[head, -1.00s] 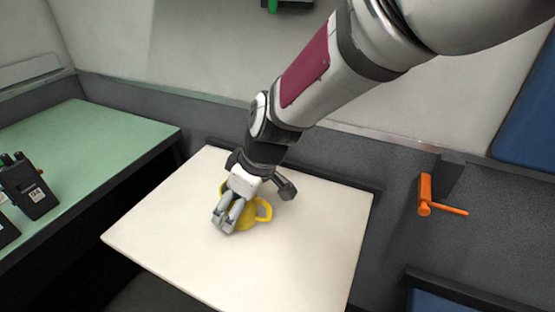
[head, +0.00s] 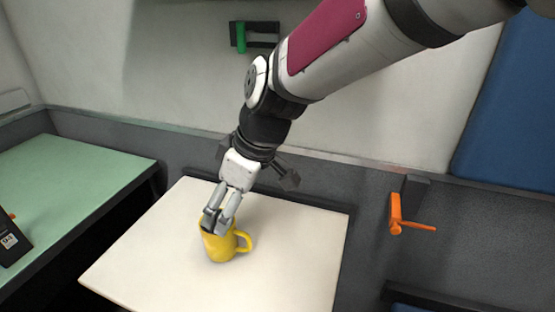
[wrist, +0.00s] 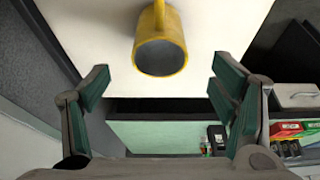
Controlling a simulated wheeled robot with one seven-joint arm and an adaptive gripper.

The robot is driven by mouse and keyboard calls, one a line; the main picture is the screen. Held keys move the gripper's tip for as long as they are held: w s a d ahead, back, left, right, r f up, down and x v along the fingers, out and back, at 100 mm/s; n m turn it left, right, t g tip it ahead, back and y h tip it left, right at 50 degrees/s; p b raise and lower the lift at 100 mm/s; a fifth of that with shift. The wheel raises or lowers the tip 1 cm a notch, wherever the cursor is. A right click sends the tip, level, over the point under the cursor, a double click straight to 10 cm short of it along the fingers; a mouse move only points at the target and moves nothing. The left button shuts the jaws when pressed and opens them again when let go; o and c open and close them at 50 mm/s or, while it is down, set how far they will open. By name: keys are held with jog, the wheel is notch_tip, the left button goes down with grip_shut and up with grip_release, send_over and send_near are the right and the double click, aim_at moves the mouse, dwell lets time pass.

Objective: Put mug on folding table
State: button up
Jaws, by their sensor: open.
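The yellow mug (head: 222,247) stands upright on the white folding table (head: 290,265), with its handle to the right in the head view. In the wrist view the mug (wrist: 161,50) shows its open rim, with the handle at the top of the picture. My gripper (head: 221,222) is above and partly in front of the mug's rim in the head view. In the wrist view my gripper (wrist: 160,92) has its fingers wide apart, with nothing between the fingertips and the mug ahead of them. Whether a finger touches the mug I cannot tell.
A green-topped desk (head: 70,180) is at the left, with a dark device (head: 12,240) on it. An orange handle (head: 405,225) sticks out from the wall at the right. A green-handled fixture (head: 242,37) is on the back wall. Much of the folding table is clear.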

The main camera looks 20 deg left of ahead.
jog(key=shift+d+r, duration=0.15)
jog(key=shift+r, duration=0.15)
jog(key=s+d+r+m+t+h, duration=0.1)
jog(key=s+d+r+m, duration=0.2)
jog(key=d, duration=0.8)
jog(key=s+d+r+m+h, duration=0.25)
jog(key=d+m, duration=0.25)
jog(key=d, duration=0.7)
jog(key=s+d+f+m+h, duration=0.1)
jog(key=s+d+m, duration=0.8)
jog(key=s+d, duration=0.5)
jog(key=shift+s+d+f+g, duration=0.3)
jog(key=shift+s+d+f, duration=0.1)
jog(key=shift+d, duration=0.3)
